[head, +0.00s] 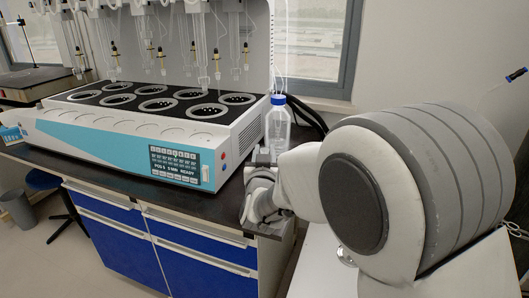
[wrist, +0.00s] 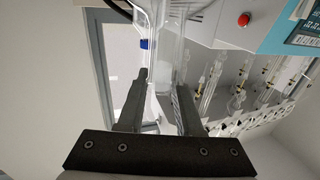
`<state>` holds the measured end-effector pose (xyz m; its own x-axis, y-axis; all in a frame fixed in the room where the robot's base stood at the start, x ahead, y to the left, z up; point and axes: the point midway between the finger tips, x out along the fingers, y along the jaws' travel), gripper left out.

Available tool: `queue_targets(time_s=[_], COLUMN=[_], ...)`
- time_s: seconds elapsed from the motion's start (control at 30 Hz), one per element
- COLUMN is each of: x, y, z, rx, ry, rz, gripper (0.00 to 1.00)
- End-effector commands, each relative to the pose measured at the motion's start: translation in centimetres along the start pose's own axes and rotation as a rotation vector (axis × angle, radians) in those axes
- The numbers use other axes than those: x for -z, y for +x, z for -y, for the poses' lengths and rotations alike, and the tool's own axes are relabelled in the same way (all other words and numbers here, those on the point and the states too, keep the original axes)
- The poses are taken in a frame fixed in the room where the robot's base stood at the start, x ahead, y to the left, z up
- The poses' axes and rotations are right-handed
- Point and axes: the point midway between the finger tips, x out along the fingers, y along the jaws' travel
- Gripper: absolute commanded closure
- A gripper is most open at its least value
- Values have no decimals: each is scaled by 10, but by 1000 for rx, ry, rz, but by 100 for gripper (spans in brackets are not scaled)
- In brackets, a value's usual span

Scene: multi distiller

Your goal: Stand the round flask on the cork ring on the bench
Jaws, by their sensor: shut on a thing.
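My gripper (wrist: 160,88) is shut on a clear glass piece, seen in the wrist view. It looks like the neck of the round flask (wrist: 165,50). The glass widens towards the top edge of that view, where the rest is cut off. In the head view my wrist and gripper (head: 262,165) are over the right end of the dark bench (head: 215,207), beside the distiller. The flask cannot be made out clearly there. I see no cork ring in either view; it may be hidden behind my arm.
A white and blue distiller (head: 120,150) with several round wells and hanging glassware fills most of the bench. A clear bottle with a blue cap (head: 278,100) stands close behind my gripper. Little free bench shows between the distiller and the front edge.

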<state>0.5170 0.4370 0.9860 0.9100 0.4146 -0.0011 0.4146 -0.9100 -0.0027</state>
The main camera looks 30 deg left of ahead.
Motion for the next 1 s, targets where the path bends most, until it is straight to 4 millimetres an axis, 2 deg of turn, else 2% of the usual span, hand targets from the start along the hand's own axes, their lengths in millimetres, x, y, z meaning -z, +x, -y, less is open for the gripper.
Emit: queue_targets(time_s=[0.9, 0.93, 1.0], x=[-6, -5, -5], y=[-1, -1, -1], z=[0, 0, 0], rx=[0, 0, 0], ry=[1, 1, 1], rz=[-2, -2, -2], gripper=[100, 62, 50])
